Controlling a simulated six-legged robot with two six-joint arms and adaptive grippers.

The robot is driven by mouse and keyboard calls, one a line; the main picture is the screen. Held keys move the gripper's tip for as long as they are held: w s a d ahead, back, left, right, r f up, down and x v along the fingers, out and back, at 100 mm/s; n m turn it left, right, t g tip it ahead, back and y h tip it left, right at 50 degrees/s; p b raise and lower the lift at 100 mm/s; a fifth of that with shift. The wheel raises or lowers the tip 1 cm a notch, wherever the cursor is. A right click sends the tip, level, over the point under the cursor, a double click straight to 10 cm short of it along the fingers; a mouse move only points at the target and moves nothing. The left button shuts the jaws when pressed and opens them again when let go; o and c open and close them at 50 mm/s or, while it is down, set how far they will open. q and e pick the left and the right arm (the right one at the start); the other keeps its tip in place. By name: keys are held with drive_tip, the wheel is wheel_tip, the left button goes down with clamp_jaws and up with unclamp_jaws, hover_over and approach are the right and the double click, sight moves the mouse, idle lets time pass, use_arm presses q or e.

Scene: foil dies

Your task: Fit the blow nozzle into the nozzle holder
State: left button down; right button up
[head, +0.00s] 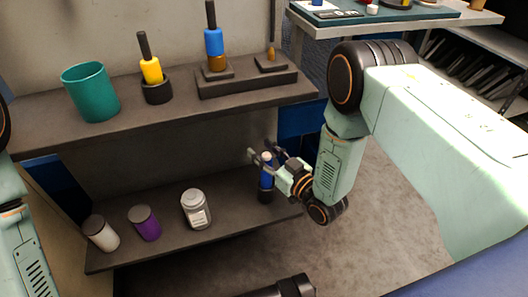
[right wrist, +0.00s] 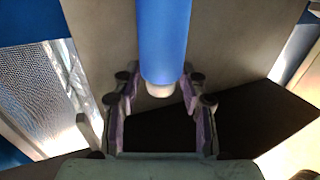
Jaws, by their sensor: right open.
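A blue cylinder with a pale tip, which looks like the blow nozzle (head: 266,178), is upright at the right end of the lower shelf. A black round piece, seemingly the nozzle holder (head: 265,196), is directly under it; I cannot tell how deep the cylinder sits. My right gripper (head: 264,151) is open, its fingers near the pale tip. In the right wrist view the blue cylinder (right wrist: 163,40) shows between and beyond the spread fingers of the right gripper (right wrist: 160,112), with no clear contact. My left gripper is out of view.
The lower shelf (head: 170,250) also holds a white jar (head: 104,236), a purple jar (head: 146,224) and a grey labelled bottle (head: 196,210). The upper shelf (head: 125,128), above the gripper's left, carries a teal cup (head: 92,92), a yellow-handled tool (head: 151,70) and a blue-handled tool (head: 214,43).

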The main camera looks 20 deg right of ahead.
drive_tip(key=p+v, duration=0.4)
drive_tip(key=v, duration=0.8)
drive_tip(key=s+a+f+m+g+h, duration=0.1)
drive_tip(key=s+f+m+g+h, duration=0.1)
drive_tip(key=s+f+g+h, duration=0.4)
drive_tip(key=s+d+m+g, duration=0.1)
drive_tip(key=s+g, duration=0.4)
drive_tip(key=s, duration=0.6)
drive_tip(key=s+d+f+m+g+h, duration=0.1)
drive_tip(key=s+g, duration=0.4)
drive_tip(key=s, duration=0.6)
drive_tip(key=shift+d+f+m, duration=0.3)
drive_tip(key=shift+d+m, duration=0.1)
drive_tip(key=shift+m, duration=0.2)
drive_tip(key=shift+w+r, duration=0.1)
wheel_tip(320, 180, up, 5)
drive_tip(key=p, duration=0.5)
drive_tip(key=shift+r+p, duration=0.2)
drive_tip(key=shift+p, duration=0.15)
